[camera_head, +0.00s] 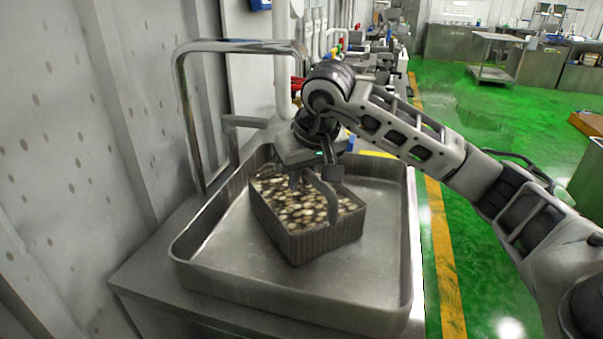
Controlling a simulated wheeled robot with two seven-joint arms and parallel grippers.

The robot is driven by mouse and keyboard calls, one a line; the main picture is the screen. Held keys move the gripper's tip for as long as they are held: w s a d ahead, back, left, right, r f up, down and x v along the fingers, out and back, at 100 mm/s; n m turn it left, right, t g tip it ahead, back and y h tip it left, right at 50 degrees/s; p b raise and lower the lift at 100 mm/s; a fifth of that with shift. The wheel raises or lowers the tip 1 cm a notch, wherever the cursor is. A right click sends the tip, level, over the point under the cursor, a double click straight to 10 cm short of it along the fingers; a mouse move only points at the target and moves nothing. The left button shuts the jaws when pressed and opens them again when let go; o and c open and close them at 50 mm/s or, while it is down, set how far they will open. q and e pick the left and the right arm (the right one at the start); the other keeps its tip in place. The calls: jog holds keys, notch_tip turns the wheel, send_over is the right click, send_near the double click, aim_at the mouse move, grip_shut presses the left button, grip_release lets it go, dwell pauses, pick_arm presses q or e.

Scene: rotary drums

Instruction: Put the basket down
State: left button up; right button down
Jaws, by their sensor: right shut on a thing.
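The basket (318,243) is a dark rectangular mesh crate full of pale, rounded pieces. It is inside the walls of a wide metal tray (215,262), turned a little askew. Whether its underside touches the tray floor is hard to tell. My right gripper (316,190) comes down from above and is shut on the basket at its upper part. The exact grip point is partly hidden by the gripper itself. My left gripper is not in view.
A bent metal pipe frame (185,105) rises behind the tray's left side, near a grey panelled wall (50,150). Bare tray floor lies in front and right of the basket. Green floor with a yellow line (441,260) runs along the right, with a metal cart (497,58) far back.

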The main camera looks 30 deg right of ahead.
jog(key=shift+f, duration=0.1)
jog(key=c, duration=1.4)
grip_release()
jog(key=shift+o, duration=0.2)
jog(key=shift+s+r, duration=0.1)
jog(key=shift+r, duration=0.3)
jog(key=v, duration=1.1)
jog(key=shift+s+r, duration=0.15)
jog(key=shift+r, duration=0.05)
